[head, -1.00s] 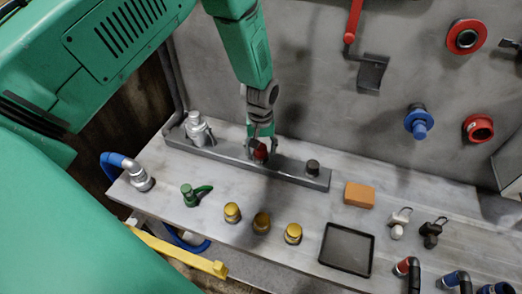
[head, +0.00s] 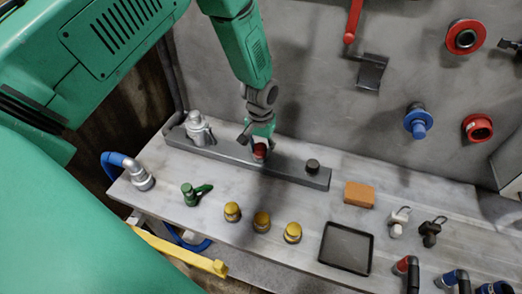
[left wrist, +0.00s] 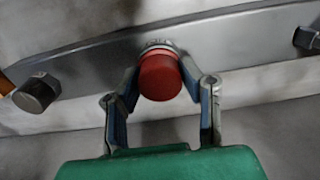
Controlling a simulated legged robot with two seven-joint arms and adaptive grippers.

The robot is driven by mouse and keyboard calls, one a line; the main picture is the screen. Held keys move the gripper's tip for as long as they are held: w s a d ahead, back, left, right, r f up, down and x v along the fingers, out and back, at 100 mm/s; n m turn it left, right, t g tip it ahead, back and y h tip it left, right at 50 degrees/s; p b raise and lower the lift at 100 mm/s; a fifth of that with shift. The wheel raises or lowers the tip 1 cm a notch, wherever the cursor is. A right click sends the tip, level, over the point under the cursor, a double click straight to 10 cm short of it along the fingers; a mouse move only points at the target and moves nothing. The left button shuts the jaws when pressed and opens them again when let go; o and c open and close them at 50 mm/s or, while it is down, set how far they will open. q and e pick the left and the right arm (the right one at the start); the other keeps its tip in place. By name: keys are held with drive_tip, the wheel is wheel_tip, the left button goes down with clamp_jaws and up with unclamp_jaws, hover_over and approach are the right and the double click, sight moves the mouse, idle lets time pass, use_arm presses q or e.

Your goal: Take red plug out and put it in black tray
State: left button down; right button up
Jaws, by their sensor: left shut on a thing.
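The red plug (head: 260,151) sits at the grey metal bar (head: 230,155) on the bench; it shows large in the left wrist view (left wrist: 160,77), with a metal ring behind it against the bar (left wrist: 235,38). My left gripper (head: 258,145) is at the plug, and in the left wrist view its two fingers (left wrist: 160,85) are on either side of it, shut on it. The black tray (head: 346,248) lies empty at the bench's front, right of the plug. My right gripper is not in view.
Several yellow knobs (head: 262,221) stand between the bar and the front edge. A green valve (head: 196,194) is at the left. An orange block (head: 359,194) lies behind the tray. A dark knob (head: 312,166) is on the bar, right of the plug.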

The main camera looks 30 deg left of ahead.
use_arm(q)
drive_tip(key=n, duration=0.5)
drive_tip(key=shift+s+f, duration=0.1)
drive_tip(key=n, duration=0.5)
drive_tip(key=shift+s+d+p, duration=0.1)
drive_tip(key=shift+p, duration=0.25)
drive_tip(key=n, duration=0.5)
drive_tip(key=shift+n, duration=0.3)
